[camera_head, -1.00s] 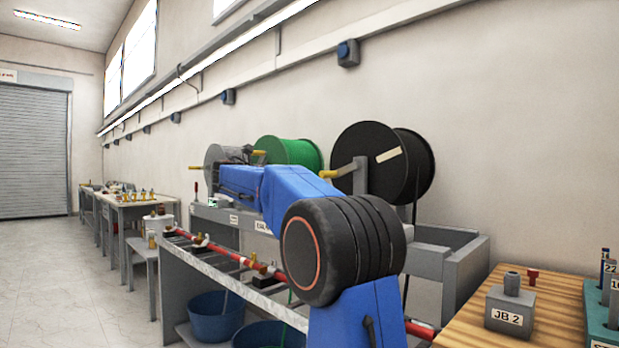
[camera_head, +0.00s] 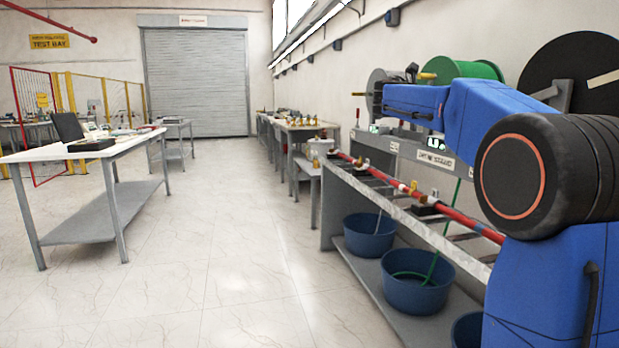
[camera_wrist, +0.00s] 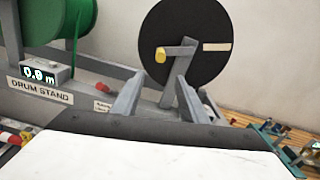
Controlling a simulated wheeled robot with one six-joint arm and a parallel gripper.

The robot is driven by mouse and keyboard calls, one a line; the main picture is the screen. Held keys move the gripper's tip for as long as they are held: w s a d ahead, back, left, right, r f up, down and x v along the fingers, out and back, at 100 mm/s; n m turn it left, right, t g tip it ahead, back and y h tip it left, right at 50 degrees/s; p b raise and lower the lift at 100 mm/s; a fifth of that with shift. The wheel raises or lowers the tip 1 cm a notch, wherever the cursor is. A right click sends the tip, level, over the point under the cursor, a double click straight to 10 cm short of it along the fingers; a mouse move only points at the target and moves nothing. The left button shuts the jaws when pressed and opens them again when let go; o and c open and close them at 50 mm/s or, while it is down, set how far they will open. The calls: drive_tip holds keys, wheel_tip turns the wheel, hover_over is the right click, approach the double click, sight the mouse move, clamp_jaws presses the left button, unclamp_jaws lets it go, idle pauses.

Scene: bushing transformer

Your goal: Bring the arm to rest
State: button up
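My blue arm, with its large black joint, fills the right side of the head view. Its upper link reaches away toward the drums, above the drum stand bench. In the wrist view my gripper (camera_wrist: 160,80) shows as two grey fingers standing apart past a white housing with a dark edge. Nothing is visible between them. Behind the fingers are a black drum (camera_wrist: 190,40) and the drum stand (camera_wrist: 85,100).
The drum stand bench (camera_head: 345,180) runs along the right, with blue tubs (camera_head: 415,295) on its lower shelf and red rods on top. A green drum (camera_head: 460,72) stands behind. A white table (camera_head: 90,150) stands at left. The floor between (camera_head: 220,250) is clear.

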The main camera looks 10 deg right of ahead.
drive_tip(key=s+a+f+m+t+y, duration=0.1)
drive_tip(key=s+a+f+m+y, duration=0.5)
drive_tip(key=s+a+f, duration=0.4)
drive_tip(key=s+a+f+m+t+y, duration=0.1)
drive_tip(key=s+a+f+m+y, duration=0.5)
drive_tip(key=s+f, duration=0.9)
drive_tip(key=s+a+f+m+t+y, duration=0.1)
drive_tip(key=s+a+f+m+y, duration=0.4)
drive_tip(key=s+a+f, duration=0.8)
wheel_tip(320, 180, down, 9)
drive_tip(key=a+m, duration=0.1)
drive_tip(key=m, duration=0.2)
drive_tip(key=shift+s+a+f+m+y, duration=0.15)
drive_tip(key=shift+s+a+m+y, duration=0.1)
drive_tip(key=shift+s+m+y, duration=0.15)
